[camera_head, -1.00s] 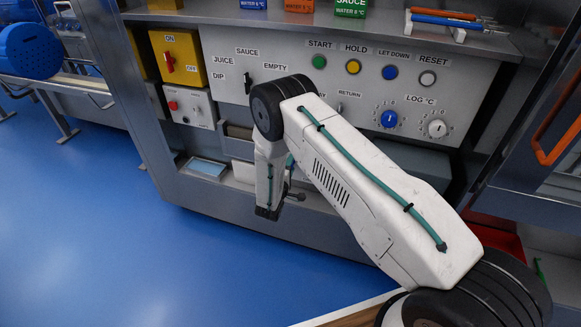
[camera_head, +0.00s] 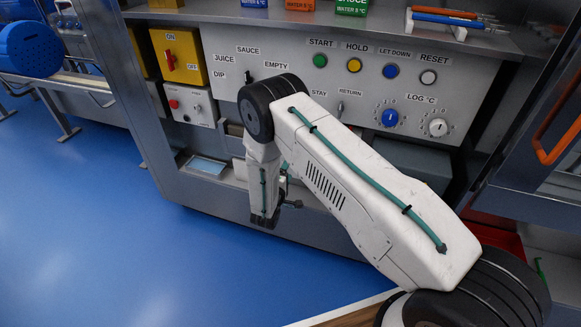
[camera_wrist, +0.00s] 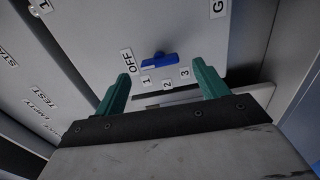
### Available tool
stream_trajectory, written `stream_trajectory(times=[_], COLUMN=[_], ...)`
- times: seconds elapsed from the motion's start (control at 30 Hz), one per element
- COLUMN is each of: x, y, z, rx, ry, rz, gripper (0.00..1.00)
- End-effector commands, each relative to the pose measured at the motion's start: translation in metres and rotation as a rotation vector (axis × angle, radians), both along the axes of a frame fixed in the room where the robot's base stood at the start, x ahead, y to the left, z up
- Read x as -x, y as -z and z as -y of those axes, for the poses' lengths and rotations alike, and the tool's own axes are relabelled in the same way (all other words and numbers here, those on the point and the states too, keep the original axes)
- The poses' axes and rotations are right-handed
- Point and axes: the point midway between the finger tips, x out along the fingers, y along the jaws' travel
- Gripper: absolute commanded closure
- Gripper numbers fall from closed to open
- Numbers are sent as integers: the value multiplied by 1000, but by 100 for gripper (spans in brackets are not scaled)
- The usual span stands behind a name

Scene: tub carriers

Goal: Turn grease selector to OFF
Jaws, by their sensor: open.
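In the wrist view a blue selector knob (camera_wrist: 160,60) sits on a pale panel. An OFF label (camera_wrist: 128,62) lies to its left, and labels 1 (camera_wrist: 146,80), 2 (camera_wrist: 167,85) and 3 (camera_wrist: 184,73) lie below it. The left end of the knob's bar lies near the labels OFF and 1; which one it points to is hard to tell. My gripper (camera_wrist: 161,69) is open, with its green fingers apart to the left and right of the knob. Nothing is between them in grasp. In the head view my arm hides the fingers and this selector.
In the head view a control panel (camera_head: 458,78) carries coloured buttons, a blue dial (camera_head: 389,117) and a white dial (camera_head: 438,127). A yellow ON/OFF box (camera_head: 179,55) and a small red-button box (camera_head: 190,104) stand left. Blue floor (camera_head: 80,240) is clear at left.

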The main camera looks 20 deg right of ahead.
Motion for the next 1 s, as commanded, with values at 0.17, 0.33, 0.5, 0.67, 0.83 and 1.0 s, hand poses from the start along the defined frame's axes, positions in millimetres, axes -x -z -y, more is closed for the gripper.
stream_trajectory(times=[0.17,0.33,0.5,0.67,0.83,1.0], x=[23,32,33,33,33,37], y=[1,0,0,0,0,4], z=[-17,-24,-24,-24,-24,-18], rx=[0,0,0,0,6,93], ry=[-2,-1,0,0,0,32], rz=[-3,0,0,-1,-6,-92], gripper=[27,27,27,27,27,27])
